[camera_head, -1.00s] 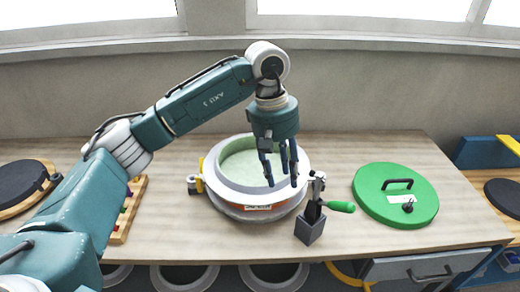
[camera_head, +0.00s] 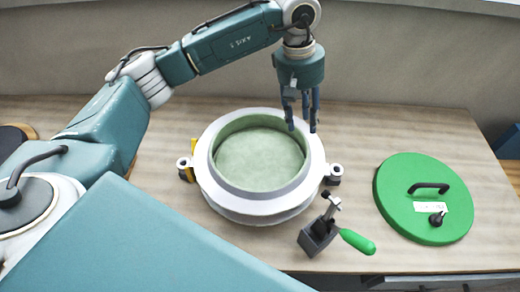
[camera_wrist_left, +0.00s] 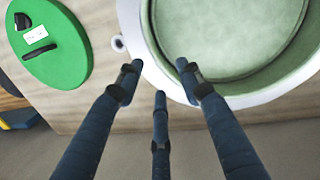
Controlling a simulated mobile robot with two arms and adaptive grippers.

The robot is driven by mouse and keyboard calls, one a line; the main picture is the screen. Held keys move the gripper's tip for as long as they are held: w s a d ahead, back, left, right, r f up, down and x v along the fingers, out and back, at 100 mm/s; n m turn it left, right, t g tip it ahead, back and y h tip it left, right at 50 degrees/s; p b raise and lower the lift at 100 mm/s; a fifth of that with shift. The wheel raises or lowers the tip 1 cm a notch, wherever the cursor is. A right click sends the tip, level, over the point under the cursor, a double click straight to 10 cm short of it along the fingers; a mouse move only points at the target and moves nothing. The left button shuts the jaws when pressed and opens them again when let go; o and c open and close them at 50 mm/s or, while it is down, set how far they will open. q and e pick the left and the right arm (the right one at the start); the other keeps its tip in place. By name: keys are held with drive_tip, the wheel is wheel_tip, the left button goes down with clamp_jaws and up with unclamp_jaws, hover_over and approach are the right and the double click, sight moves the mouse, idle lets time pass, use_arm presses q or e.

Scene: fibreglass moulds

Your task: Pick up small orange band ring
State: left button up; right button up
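I cannot make out a small orange band ring in either current view. My left gripper (camera_head: 302,128) hangs fingers down above the far right rim of a round white and green mould (camera_head: 204,165). Its dark blue fingers are spread apart with nothing between them, as the left wrist view (camera_wrist_left: 158,78) also shows. My right gripper is in neither view.
A green round lid (camera_head: 395,210) with a black handle lies at the right of the wooden table (camera_head: 360,150). A toggle clamp with a green handle (camera_head: 357,241) stands in front of the mould. My own teal arm parts hide the left side.

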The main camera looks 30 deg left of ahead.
use_arm(q)
drive_tip(key=f+p, duration=0.1)
drive_tip(key=f, duration=0.1)
drive_tip(key=d+f+p, duration=0.1)
drive_tip(key=f+p, duration=0.1)
drive_tip(key=f, duration=0.1)
drive_tip(key=shift+d+f, duration=0.25)
drive_tip(key=shift+f, duration=0.35)
drive_tip(key=shift+c, duration=0.7)
clamp_jaws()
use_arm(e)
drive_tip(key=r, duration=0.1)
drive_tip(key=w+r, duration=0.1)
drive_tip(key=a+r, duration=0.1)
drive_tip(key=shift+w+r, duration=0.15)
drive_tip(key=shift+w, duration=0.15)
use_arm(q)
drive_tip(key=shift+r, duration=0.1)
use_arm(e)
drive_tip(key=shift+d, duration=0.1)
